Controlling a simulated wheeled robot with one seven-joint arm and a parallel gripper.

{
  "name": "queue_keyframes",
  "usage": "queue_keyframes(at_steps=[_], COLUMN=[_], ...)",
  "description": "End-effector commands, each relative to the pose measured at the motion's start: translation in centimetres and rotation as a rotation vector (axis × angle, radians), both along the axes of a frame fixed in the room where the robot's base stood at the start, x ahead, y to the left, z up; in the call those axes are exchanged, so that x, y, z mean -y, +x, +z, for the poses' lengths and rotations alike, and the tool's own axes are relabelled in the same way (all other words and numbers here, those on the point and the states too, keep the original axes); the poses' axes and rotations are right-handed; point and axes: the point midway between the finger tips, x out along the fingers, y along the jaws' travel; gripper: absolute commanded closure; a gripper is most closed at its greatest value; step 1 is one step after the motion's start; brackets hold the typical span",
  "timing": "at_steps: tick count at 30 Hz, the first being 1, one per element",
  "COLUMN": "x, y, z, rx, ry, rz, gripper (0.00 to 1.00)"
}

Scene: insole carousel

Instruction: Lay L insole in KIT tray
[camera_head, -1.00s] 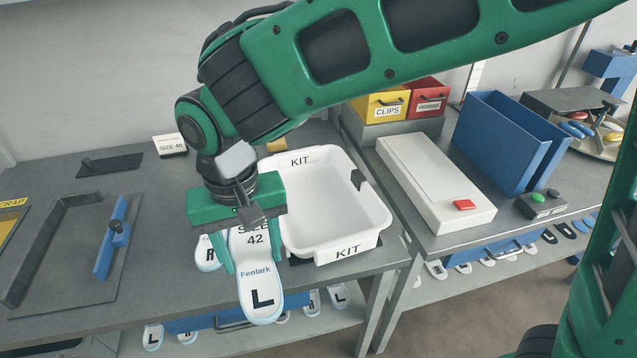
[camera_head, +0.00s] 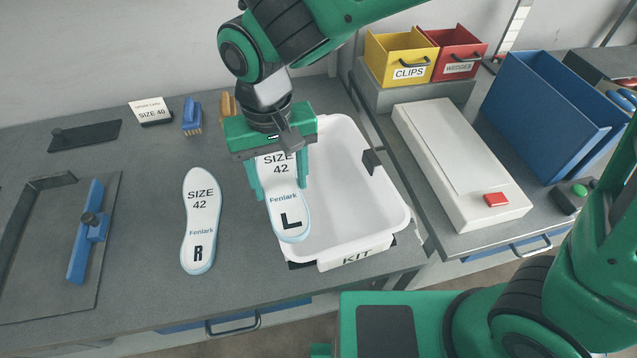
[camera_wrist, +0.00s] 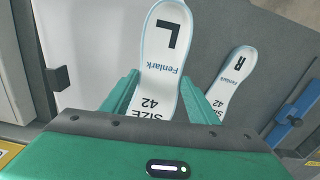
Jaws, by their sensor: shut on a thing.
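My green gripper (camera_head: 281,183) is shut on the L insole (camera_head: 288,215), a white sole marked SIZE 42, Fenlark and L. In the wrist view the L insole (camera_wrist: 166,50) shows between the fingers (camera_wrist: 160,92). In the head view it overlaps the left part of the white KIT tray (camera_head: 350,190); its height above the tray is hard to tell. The tray's inside looks empty where it shows. The R insole (camera_head: 200,225), also SIZE 42, lies flat on the table left of the tray; it also shows in the wrist view (camera_wrist: 232,80).
A fixture with a blue bar (camera_head: 84,235) is at the left. A SIZE 40 card (camera_head: 152,112) and a blue brush (camera_head: 192,117) stand at the back. A white box (camera_head: 455,160), yellow CLIPS bin (camera_head: 400,58) and blue bin (camera_head: 545,110) are on the right bench.

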Motion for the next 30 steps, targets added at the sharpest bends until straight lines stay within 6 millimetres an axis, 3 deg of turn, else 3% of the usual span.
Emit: queue_keyframes(at_steps=[6,12,17,24,30], x=[3.8,6.1,6.6,6.5,6.5], y=[2.4,3.9,4.2,4.2,4.2], z=[-2.7,-4.3,-5.0,-8.1,-8.6], rx=[-0.003,-0.001,-0.002,-0.002,0.000], ry=[-0.003,0.000,-0.002,-0.002,0.000], rz=[-0.004,-0.004,-0.002,-0.001,-0.001], gripper=[0.67,0.68,0.68,0.68,0.68])
